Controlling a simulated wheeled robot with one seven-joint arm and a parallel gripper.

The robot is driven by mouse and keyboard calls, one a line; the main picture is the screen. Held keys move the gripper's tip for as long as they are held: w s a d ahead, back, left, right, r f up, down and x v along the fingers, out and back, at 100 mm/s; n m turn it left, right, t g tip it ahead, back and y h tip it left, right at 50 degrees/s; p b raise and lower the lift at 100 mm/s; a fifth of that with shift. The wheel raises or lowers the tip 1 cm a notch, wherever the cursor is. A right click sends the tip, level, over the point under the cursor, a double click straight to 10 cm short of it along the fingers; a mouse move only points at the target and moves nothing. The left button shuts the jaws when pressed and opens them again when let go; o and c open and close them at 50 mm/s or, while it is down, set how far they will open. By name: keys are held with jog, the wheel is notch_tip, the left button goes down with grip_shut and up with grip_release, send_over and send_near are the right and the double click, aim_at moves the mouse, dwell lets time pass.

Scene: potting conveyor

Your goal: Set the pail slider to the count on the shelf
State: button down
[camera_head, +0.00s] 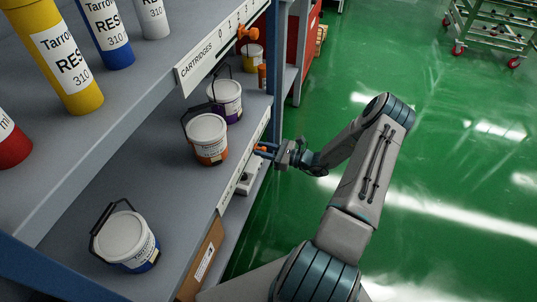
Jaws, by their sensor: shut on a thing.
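The pail slider (261,149) is a small orange knob on the edge strip (229,192) of the lower shelf. My gripper (269,151) reaches it from the aisle side, with its fingers shut on the knob. The fingers hide part of the knob, and the strip's numbers are too small to read. Several pails stand on this shelf: a blue one (125,238) at the front, an orange one (207,139), a purple one (225,101) behind it, and a yellow one (252,57) at the far end.
The upper shelf holds several cartridges, including a yellow one (66,62) and a blue one (106,34). Its strip (200,66) reads CARTRIDGES and has its own orange slider (247,33). A cardboard box (203,259) sits below. The green floor on the right is open.

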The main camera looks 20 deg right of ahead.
jog(key=c, duration=1.3)
grip_release()
jog(key=shift+o, duration=0.2)
jog(key=shift+s, duration=0.1)
jog(key=p+v, duration=0.2)
jog(key=v, duration=1.1)
jog(key=shift+s+d+p, duration=0.25)
jog(key=shift+d+p, duration=0.05)
jog(key=s+a+r+n+g+h+p, duration=0.1)
jog(key=a+r+n+g+p, duration=0.35)
jog(key=r, duration=0.55)
jog(key=s+a+r+n+g+h+p, duration=0.1)
jog(key=a+r+n+g+p, duration=0.35)
jog(key=r, duration=0.55)
jog(key=s+a+r+n+g+h+p, duration=0.15)
jog(key=a+r+n+g+p, duration=0.3)
jog(key=r, duration=0.55)
jog(key=s+a+r+n+t+h+p, duration=0.1)
jog(key=s+a+r+n+h+p, duration=0.2)
jog(key=r, duration=0.6)
jog(key=s+a+r+n+t+h+p, duration=0.1)
jog(key=s+r+n+p, duration=0.4)
jog(key=r, duration=0.5)
jog(key=s+a+r+n+t+h+p, duration=0.2)
jog(key=s+a+r+n+h+p, duration=0.2)
jog(key=r, duration=0.6)
jog(key=shift+s+a+r+n+h+p, duration=0.3)
jog(key=shift+s+n+h+p, duration=0.15)
jog(key=shift+s+h+p, duration=0.5)
